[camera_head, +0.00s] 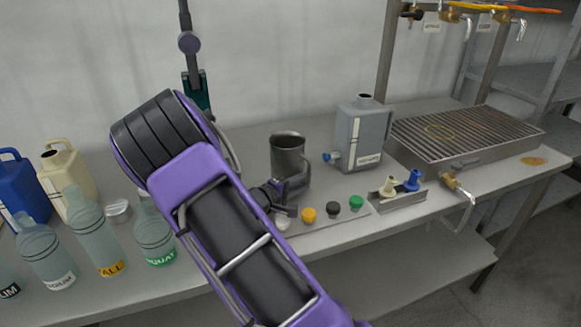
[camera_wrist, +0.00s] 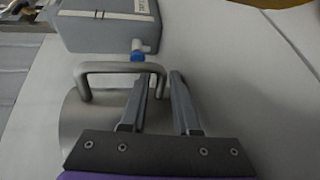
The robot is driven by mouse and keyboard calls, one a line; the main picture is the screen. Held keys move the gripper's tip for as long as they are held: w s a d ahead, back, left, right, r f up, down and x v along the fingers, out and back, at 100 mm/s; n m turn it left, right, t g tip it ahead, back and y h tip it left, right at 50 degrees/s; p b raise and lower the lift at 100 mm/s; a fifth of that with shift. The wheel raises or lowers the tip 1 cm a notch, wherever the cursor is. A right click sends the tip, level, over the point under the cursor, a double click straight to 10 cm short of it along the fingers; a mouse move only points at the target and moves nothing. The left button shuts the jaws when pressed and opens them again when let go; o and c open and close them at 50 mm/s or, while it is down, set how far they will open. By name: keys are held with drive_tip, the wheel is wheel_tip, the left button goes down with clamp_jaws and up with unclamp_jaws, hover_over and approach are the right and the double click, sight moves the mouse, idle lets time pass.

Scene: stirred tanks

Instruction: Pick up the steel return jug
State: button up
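The steel return jug (camera_head: 288,160) stands upright on the bench, a grey metal cylinder with its open top showing. My gripper (camera_head: 278,197) is low at its near side, partly hiding the jug's lower front. In the wrist view the jug's curved wall (camera_wrist: 85,120) lies to the left, and its squared handle (camera_wrist: 115,67) reaches across to my gripper (camera_wrist: 162,76). The two fingers are apart, and the outer bar of the handle shows between them. I cannot tell whether either finger touches it.
A grey jerrycan (camera_head: 362,135) with a blue tap stands behind and right of the jug. Coloured caps (camera_head: 333,208) lie in a row in front. Bottles (camera_head: 95,235) stand at left. A slatted drain tray (camera_head: 465,135) is at right.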

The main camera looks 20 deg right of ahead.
drive_tip(key=shift+w+d, duration=0.1)
drive_tip(key=shift+d, duration=0.15)
clamp_jaws()
idle(1.3)
